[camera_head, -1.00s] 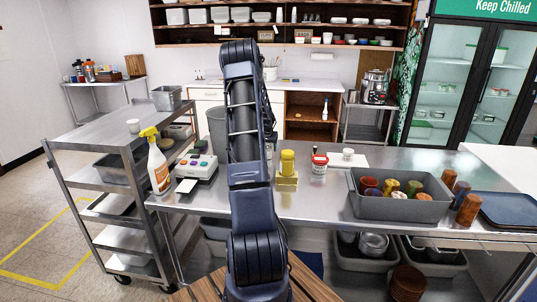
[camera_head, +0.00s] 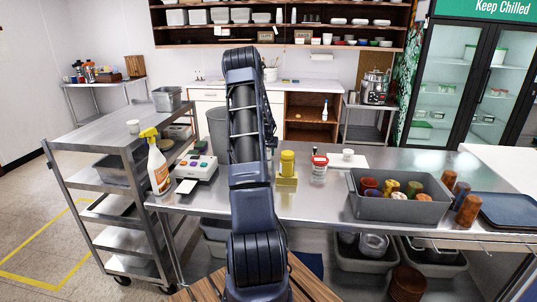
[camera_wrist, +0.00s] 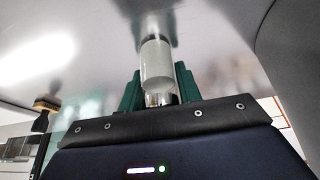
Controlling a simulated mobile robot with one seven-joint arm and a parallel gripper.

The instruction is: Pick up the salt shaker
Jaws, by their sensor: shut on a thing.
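The salt shaker (camera_wrist: 157,60) shows in the wrist view as a small clear cylinder with pale contents and a shiny metal end. My gripper (camera_wrist: 158,88) has its green fingers on either side of the shaker, shut on it. A grey steel surface fills the view beyond the shaker, with a blurred reflection close to its far end. I cannot tell whether the shaker touches that surface. In the head view my arm hides both the gripper and the shaker.
The steel counter (camera_head: 320,205) holds a yellow bottle (camera_head: 287,163), a red-lidded jar (camera_head: 319,167), a grey bin of cups (camera_head: 400,208), a device with coloured buttons (camera_head: 197,166) and a spray bottle (camera_head: 158,168). A steel cart (camera_head: 95,132) stands at left.

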